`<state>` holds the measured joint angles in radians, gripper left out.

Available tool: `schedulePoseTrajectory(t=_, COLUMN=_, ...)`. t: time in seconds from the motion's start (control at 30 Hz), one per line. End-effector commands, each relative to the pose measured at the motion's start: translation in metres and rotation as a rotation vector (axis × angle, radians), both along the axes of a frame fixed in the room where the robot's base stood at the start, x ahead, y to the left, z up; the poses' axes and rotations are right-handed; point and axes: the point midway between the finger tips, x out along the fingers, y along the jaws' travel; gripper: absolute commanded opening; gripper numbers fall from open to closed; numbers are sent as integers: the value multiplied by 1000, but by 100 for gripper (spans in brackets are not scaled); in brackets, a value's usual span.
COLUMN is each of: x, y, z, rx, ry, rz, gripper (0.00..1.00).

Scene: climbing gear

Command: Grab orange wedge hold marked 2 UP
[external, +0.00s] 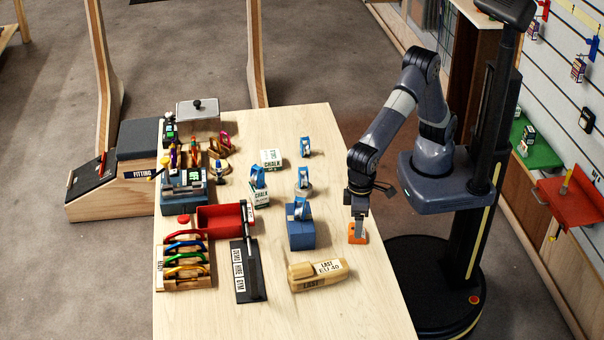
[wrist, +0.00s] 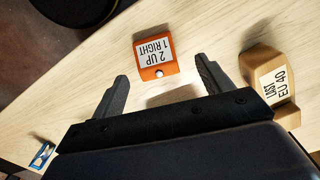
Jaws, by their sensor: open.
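The orange wedge hold (external: 357,233) sits on the wooden table near its right edge. My gripper (external: 360,222) points down over the hold in the external view. In the wrist view my gripper (wrist: 161,78) has its two fingers spread wide, with nothing between them. The hold lies just beyond the fingertips, roughly centred between them. I cannot tell the exact height of the fingertips over the table.
The wooden last marked EU 40 (external: 320,273) lies close by, near the right finger in the wrist view (wrist: 271,84). A blue block (external: 300,234) stands left of the hold. A red tray (external: 222,219) and carabiner rack (external: 184,264) are farther left. Bare table surrounds the hold.

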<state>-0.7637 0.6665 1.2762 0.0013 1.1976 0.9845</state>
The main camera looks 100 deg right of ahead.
Motion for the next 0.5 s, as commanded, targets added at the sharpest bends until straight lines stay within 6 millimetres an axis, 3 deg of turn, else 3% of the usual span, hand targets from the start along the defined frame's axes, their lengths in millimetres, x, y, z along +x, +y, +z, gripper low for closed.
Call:
schedulePoseTrajectory(t=0.27, x=-1, y=-5, z=-39, rx=-3, ry=3, rz=0, gripper=75)
schedulePoseTrajectory(t=0.5, x=0, y=-4, z=-46, rx=0, ry=0, rz=0, gripper=75)
